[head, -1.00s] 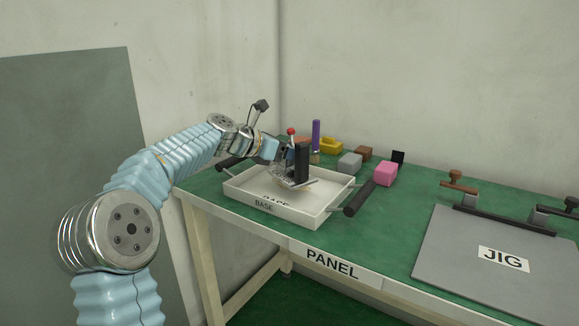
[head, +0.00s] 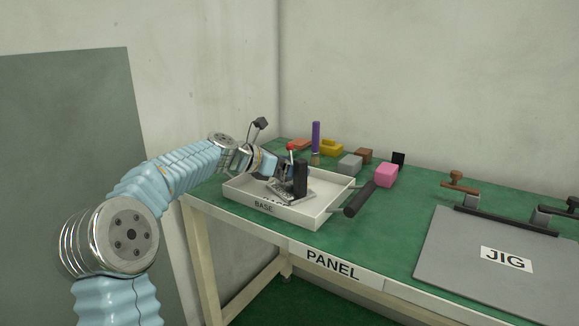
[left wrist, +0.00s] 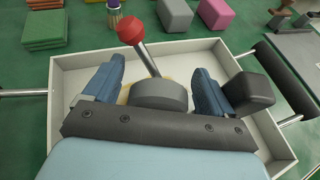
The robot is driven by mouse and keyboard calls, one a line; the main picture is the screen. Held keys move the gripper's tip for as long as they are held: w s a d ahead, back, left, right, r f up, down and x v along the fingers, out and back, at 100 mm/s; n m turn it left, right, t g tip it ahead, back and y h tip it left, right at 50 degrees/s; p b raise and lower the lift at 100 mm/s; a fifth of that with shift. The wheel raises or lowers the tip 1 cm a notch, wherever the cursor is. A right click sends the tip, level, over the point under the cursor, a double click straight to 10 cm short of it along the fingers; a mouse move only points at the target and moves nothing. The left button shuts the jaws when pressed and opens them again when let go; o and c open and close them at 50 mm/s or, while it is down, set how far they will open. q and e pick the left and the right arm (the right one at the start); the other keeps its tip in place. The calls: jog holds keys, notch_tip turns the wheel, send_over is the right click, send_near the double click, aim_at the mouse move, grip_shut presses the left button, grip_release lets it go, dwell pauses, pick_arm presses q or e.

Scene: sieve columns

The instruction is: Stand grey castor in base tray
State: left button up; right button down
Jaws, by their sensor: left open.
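The grey castor (left wrist: 160,94) stands in the white base tray (head: 335,205). Its metal stem with a red ball end (head: 291,147) points up, and a tan part shows beneath the grey body. Its foot is mostly hidden by my gripper. My left gripper (left wrist: 158,85) is down inside the tray. Its blue fingers stand on either side of the castor, apart, with narrow gaps to the grey body. In the head view the gripper (head: 285,186) covers the tray's middle. My right gripper is not in view.
The tray has dark side handles (head: 360,199). Behind it are a purple-handled brush (head: 316,138) and yellow (head: 330,148), grey (head: 350,163) and pink (head: 386,175) blocks. A grey JIG plate (head: 470,250) lies at right. Green tabletop between tray and plate is clear.

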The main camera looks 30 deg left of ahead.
pick_arm(q)
jog(key=shift+r, duration=0.1)
jog(key=shift+s+a+r, duration=0.1)
jog(key=shift+r, duration=0.05)
jog(key=v, duration=1.1)
jog(key=shift+s+a, duration=0.2)
jog(key=shift+s, duration=0.1)
